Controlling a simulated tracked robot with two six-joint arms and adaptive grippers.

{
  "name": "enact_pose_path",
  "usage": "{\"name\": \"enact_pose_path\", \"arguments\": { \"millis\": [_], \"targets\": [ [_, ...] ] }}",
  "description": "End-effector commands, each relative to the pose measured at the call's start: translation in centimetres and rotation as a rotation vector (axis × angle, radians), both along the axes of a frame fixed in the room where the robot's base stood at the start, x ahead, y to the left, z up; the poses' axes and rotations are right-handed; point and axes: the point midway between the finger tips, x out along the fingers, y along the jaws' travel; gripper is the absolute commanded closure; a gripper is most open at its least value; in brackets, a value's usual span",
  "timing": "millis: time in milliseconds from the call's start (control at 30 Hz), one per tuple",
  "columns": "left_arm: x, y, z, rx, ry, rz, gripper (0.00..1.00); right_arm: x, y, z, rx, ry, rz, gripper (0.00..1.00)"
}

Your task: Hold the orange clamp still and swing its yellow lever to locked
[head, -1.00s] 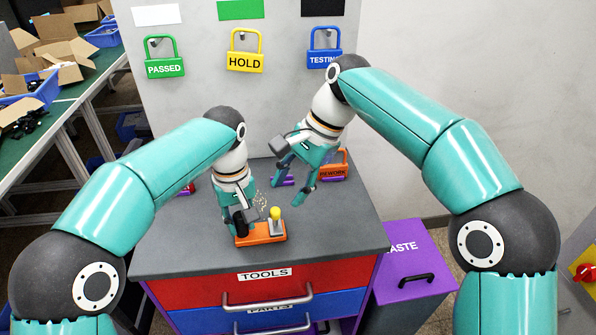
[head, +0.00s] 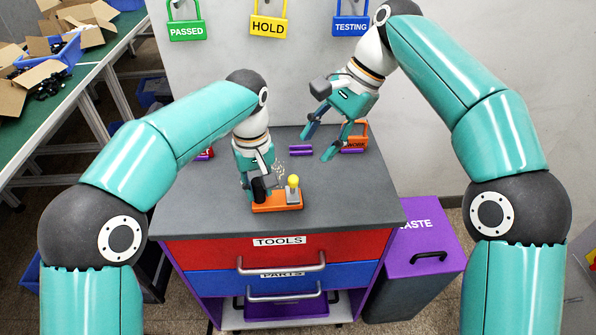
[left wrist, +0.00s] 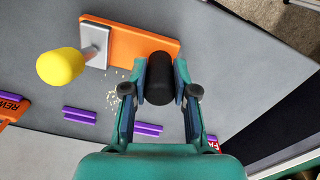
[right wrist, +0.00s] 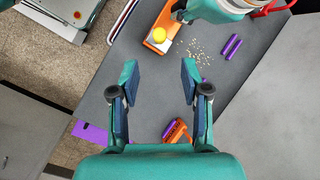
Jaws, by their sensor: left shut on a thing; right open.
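The orange clamp (head: 276,206) lies on the grey top of the tool cabinet, near its front edge. A black upright post (left wrist: 159,78) stands at one end of it. The lever's yellow knob (head: 293,181) stands up at the other end, on a grey block (left wrist: 96,44). My left gripper (head: 259,190) is shut on the black post; the left wrist view shows a finger on each side of it. My right gripper (head: 316,148) is open and empty above the cabinet top, behind and to the right of the clamp. The right wrist view shows its spread fingers (right wrist: 158,85) apart from the yellow knob.
Purple strips (head: 301,150) and an orange REWORK padlock (head: 354,138) lie at the back of the cabinet top. Small pale crumbs (right wrist: 200,53) lie beside the clamp. A purple-lidded waste bin (head: 416,232) stands right of the cabinet. The top's right front is clear.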

Motion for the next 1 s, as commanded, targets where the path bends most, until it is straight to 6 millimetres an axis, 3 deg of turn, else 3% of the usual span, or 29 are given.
{"name": "enact_pose_path", "arguments": {
  "millis": [233, 600, 800, 1000],
  "targets": [
    [0.0, 0.0, 0.0, -0.001, 0.0, 0.0, 1.0, -0.3, 1.2, -2.4, -0.002, 0.003, 0.003, 0.54],
    [0.0, 0.0, 0.0, -0.001, 0.0, 0.0, 1.0, -0.5, 4.3, -8.5, -0.001, 0.002, 0.002, 0.54],
    [0.0, 0.0, 0.0, -0.001, -0.001, 0.0, 1.0, -0.5, 5.2, -10.1, -0.001, 0.0, 0.001, 0.54],
    [0.0, 0.0, 0.0, 0.0, -0.001, 0.0, 1.0, -0.5, 5.3, -10.4, -0.001, -0.001, 0.001, 0.54]
  ]
}}
